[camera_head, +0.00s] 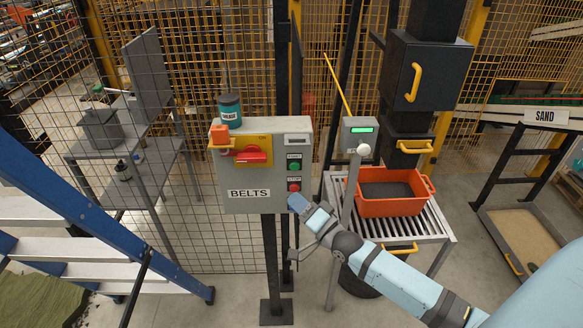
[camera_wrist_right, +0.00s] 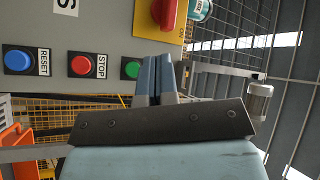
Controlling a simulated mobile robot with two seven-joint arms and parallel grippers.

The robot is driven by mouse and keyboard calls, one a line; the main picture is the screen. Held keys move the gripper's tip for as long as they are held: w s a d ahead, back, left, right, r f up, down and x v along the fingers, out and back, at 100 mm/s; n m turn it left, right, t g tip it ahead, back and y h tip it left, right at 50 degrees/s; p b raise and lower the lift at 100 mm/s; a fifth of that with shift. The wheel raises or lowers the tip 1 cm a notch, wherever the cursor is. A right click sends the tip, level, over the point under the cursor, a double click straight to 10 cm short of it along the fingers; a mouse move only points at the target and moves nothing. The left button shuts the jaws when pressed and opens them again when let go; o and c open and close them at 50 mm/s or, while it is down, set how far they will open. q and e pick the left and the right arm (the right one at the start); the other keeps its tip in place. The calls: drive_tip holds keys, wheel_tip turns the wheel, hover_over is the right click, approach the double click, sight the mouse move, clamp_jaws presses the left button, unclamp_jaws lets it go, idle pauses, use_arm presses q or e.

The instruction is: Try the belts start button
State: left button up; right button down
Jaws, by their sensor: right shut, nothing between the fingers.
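The grey BELTS control box (camera_head: 240,185) stands on a dark post in front of the mesh fence. On its right side are a green start button (camera_head: 294,166) and a red stop button (camera_head: 294,187). The wrist view shows the green button (camera_wrist_right: 131,69), red STOP button (camera_wrist_right: 82,66) and blue RESET button (camera_wrist_right: 18,61). My right gripper (camera_head: 297,202) is shut and empty at the box's lower right corner, covering the reset area in the head view. In the wrist view its fingers (camera_wrist_right: 157,75) are beside the green button and hide its label; contact cannot be told. My left gripper is out of view.
A red rotary switch (camera_head: 252,155) sits on a yellow plate. An orange block (camera_head: 219,135) and a teal tin (camera_head: 230,110) are at the box's top left. A grey pedestal (camera_head: 358,137) and orange crate (camera_head: 391,204) stand right, a blue ladder (camera_head: 85,205) left.

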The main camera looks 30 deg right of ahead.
sight(294, 166)
drive_tip(key=shift+w+d+b, duration=0.7)
drive_tip(key=shift+w+d, duration=0.05)
drive_tip(key=shift+w, duration=0.5)
drive_tip(key=shift+w+d+b, duration=0.7)
drive_tip(key=shift+w+d, duration=0.1)
drive_tip(key=shift+w, duration=0.5)
drive_tip(key=shift+w+d+b, duration=0.7)
drive_tip(key=shift+w+d, duration=0.05)
drive_tip(key=shift+w, duration=0.5)
drive_tip(key=shift+w+d, duration=0.1)
drive_tip(key=shift+w, duration=0.05)
drive_tip(key=shift+w+d, duration=0.1)
drive_tip(key=shift+w, duration=0.15)
